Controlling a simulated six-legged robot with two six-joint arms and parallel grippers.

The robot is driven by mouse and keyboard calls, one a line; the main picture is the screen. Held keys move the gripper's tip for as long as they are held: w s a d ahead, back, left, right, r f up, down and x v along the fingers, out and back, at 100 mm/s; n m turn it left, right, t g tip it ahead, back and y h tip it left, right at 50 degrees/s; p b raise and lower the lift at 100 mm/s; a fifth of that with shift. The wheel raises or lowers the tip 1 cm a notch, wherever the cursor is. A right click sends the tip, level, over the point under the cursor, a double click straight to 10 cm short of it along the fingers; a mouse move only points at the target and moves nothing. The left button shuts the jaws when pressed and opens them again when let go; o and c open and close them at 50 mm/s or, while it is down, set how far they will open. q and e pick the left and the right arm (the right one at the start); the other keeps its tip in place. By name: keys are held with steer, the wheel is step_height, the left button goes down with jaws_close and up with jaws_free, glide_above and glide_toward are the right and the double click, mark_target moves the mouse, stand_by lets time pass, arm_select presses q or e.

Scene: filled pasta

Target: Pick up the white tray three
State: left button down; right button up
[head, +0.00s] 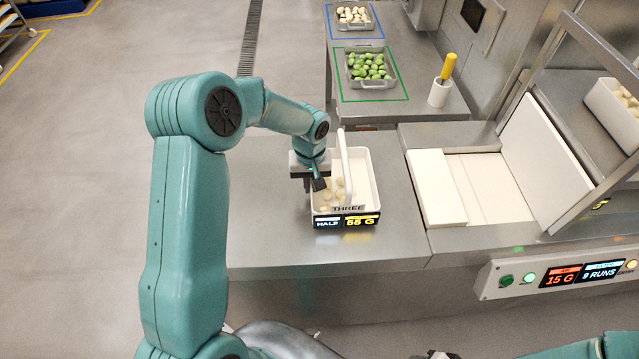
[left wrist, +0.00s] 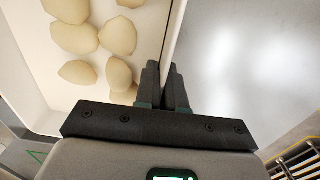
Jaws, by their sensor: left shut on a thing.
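The white tray three (head: 363,182) stands on the steel counter. It is marked "THREE", with a display reading "HALF" and "55 G" at its front. Pale filled pasta (head: 336,191) lies in its left part, beside a tall white upright piece. My left gripper (head: 318,182) is at the tray's left side, pointing down. In the left wrist view its fingers (left wrist: 167,88) are shut on the tray's thin wall (left wrist: 173,35), with pasta (left wrist: 78,38) on one side and bare grey metal on the other. My right gripper is not in view.
A machine with a white sloped panel (head: 545,150) and a control strip (head: 560,274) stands at right. Behind are a tray of green pieces (head: 372,84), a tray of pale pieces (head: 355,28) and a yellow-handled tool in a white holder (head: 438,97). The counter left of the tray is clear.

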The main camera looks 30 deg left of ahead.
arm_select(q)
step_height(320, 180, up, 20)
steer(key=b, duration=0.2)
steer(key=shift+f, duration=0.15)
steer(key=shift+s, duration=0.15)
